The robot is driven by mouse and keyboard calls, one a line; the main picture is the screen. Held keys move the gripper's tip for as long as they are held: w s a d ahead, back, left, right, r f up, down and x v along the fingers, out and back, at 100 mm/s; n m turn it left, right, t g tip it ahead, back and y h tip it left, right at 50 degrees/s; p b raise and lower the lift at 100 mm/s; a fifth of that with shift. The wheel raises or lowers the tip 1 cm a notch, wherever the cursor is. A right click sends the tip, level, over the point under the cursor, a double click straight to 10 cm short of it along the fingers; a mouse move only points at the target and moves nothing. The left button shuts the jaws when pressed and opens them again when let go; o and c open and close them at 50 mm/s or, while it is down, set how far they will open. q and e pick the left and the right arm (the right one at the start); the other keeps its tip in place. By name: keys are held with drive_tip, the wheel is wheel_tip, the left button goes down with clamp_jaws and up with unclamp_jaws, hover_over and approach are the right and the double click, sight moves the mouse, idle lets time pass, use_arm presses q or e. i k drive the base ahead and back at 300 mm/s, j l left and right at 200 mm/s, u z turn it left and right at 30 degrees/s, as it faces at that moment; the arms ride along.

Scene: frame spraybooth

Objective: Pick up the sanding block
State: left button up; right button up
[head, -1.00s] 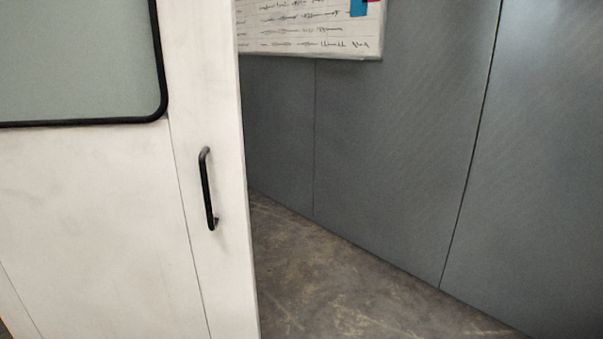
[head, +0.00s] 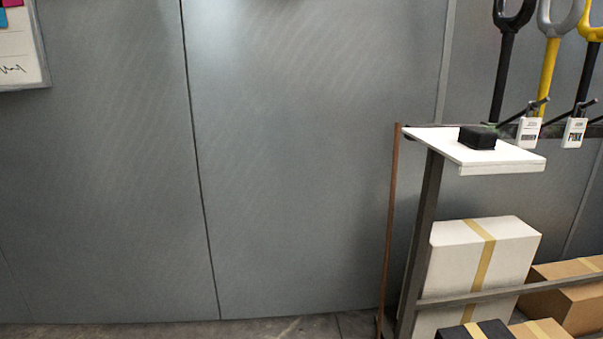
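A small dark block (head: 478,137), which looks like the sanding block, lies on a white shelf board (head: 500,157) at the right of the head view. The board sits on top of a dark metal rack (head: 425,230). The block appears to rest flat, with nothing on top of it. Neither of my grippers shows in the head view.
Below the board stand a white taped box (head: 470,262) and brown cartons (head: 585,305). Hooks with white tags (head: 529,131) and long-handled tools (head: 548,70) are at the right. A grey panel wall (head: 280,160) fills the left and middle, with a whiteboard (head: 20,50) top left.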

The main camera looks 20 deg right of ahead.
sight(477, 138)
drive_tip(key=i+l, duration=0.1)
drive_tip(key=i, duration=0.35)
drive_tip(key=i+l, duration=0.15)
drive_tip(key=i, duration=0.35)
drive_tip(key=i+l+u, duration=0.1)
drive_tip(key=i, duration=0.35)
drive_tip(key=i+j+u, duration=0.15)
drive_tip(key=i+u, duration=0.55)
drive_tip(key=i+z, duration=0.1)
drive_tip(key=z, duration=3.55)
